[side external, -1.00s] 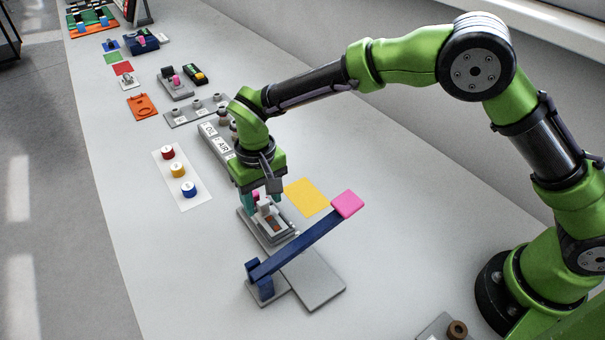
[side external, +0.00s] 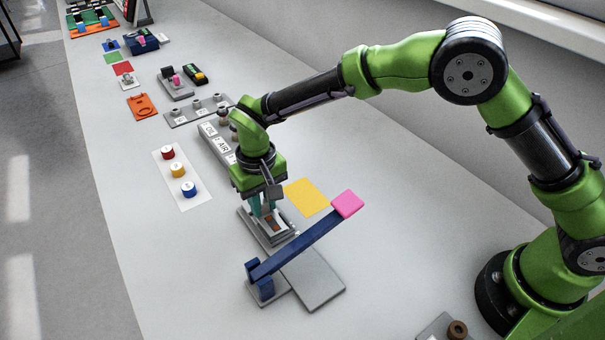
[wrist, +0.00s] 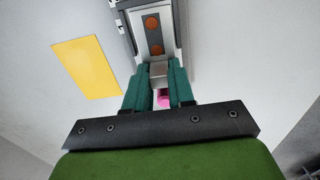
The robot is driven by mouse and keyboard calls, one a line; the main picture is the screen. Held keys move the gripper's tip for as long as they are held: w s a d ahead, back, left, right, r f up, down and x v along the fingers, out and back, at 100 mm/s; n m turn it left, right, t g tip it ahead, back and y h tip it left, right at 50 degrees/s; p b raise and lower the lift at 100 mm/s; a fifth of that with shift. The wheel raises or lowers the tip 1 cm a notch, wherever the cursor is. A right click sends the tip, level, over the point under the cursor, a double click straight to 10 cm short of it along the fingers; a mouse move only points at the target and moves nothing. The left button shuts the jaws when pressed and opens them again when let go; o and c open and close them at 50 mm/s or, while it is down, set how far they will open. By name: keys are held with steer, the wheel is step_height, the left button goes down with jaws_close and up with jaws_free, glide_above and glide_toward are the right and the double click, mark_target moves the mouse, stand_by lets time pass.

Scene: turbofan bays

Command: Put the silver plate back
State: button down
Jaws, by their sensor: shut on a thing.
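My gripper (side external: 262,208) points down over the grey bay unit (side external: 250,228). In the wrist view its two teal fingers (wrist: 158,84) are shut on a small silver-grey block (wrist: 158,70). This looks like the upright grip of the silver plate, at the near end of a light grey frame (wrist: 142,18) around a dark slot with two orange discs. The frame with its dark slot (side external: 275,224) also shows in the side view, sitting on the bay unit. The fingers hide most of the grip, and I cannot tell whether the plate touches the unit.
A blue bar (side external: 300,245) with a pink end (side external: 347,204) slants up close beside the unit, above a flat grey slab (side external: 312,280). A yellow sheet (side external: 307,197) lies behind. Labelled grey blocks (side external: 215,143) and coloured knobs (side external: 178,170) stand to the left.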

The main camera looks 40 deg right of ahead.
step_height(320, 180, up, 8)
steer(key=shift+r, duration=0.1)
steer(key=d+r, duration=0.2)
glide_above(299, 189)
step_height(299, 189, down, 8)
steer(key=shift+r, duration=0.25)
steer(key=shift+f, duration=2.45)
steer(key=c, duration=1)
jaws_free()
steer(key=shift+f, duration=0.15)
steer(key=shift+o, duration=0.2)
